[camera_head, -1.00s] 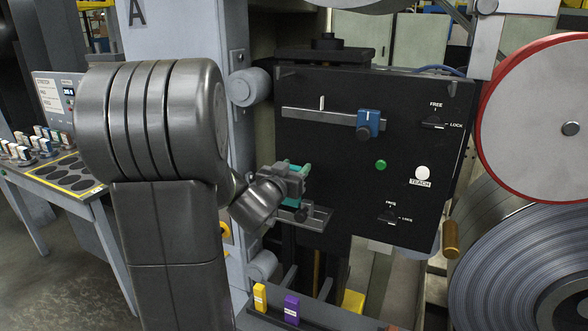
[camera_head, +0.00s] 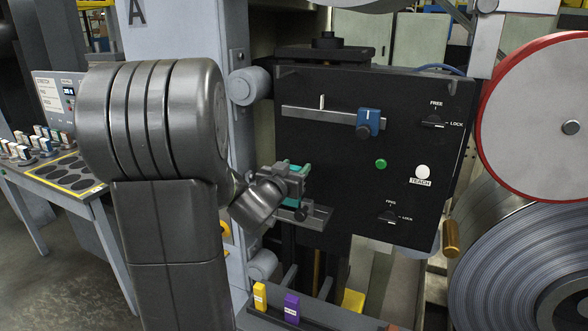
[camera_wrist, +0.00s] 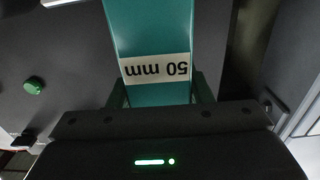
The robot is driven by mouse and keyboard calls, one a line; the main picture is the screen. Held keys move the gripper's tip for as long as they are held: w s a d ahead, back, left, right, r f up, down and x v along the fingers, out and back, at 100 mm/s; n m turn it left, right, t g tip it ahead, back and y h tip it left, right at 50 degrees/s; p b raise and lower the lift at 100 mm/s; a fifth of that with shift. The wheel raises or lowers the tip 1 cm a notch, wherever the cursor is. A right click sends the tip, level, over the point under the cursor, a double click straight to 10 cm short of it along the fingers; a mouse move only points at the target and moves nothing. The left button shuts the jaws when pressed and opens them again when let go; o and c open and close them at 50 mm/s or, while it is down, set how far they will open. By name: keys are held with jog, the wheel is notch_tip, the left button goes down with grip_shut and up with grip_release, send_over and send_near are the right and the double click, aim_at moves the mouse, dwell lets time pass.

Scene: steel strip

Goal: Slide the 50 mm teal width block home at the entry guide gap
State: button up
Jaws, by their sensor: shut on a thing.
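The teal width block fills the upper middle of the wrist view (camera_wrist: 150,32), its white "50 mm" label upside down there. My gripper (camera_wrist: 160,95) is shut on the block, with a finger at each side. In the head view, my gripper (camera_head: 292,182) holds the teal block (camera_head: 299,170) at the lower left of the black panel (camera_head: 330,160). The block is at the grey guide ledge (camera_head: 315,217), mostly hidden by my gripper. I cannot tell whether it is fully seated in the gap.
Above are a grey rail with a blue slider (camera_head: 368,124). A green button (camera_head: 381,164), a white TEACH button (camera_head: 422,172) and two FREE/LOCK knobs are to the right. A yellow block (camera_head: 260,296) and a purple block (camera_head: 291,308) stand below. A steel coil (camera_head: 530,265) is at the right.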

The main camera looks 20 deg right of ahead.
jog(key=shift+f+b, duration=1.55)
jog(key=shift+f, duration=0.3)
jog(key=o, duration=1.3)
jog(key=b+v, duration=0.1)
jog(key=v, duration=1.2)
jog(key=shift+s+a, duration=0.25)
jog(key=shift+a, duration=0.05)
jog(key=p, duration=0.1)
send_over(288, 202)
jog(key=x, duration=0.3)
jog(key=shift+s+d, duration=0.15)
jog(key=shift+s, duration=0.05)
jog(key=shift+r, duration=0.2)
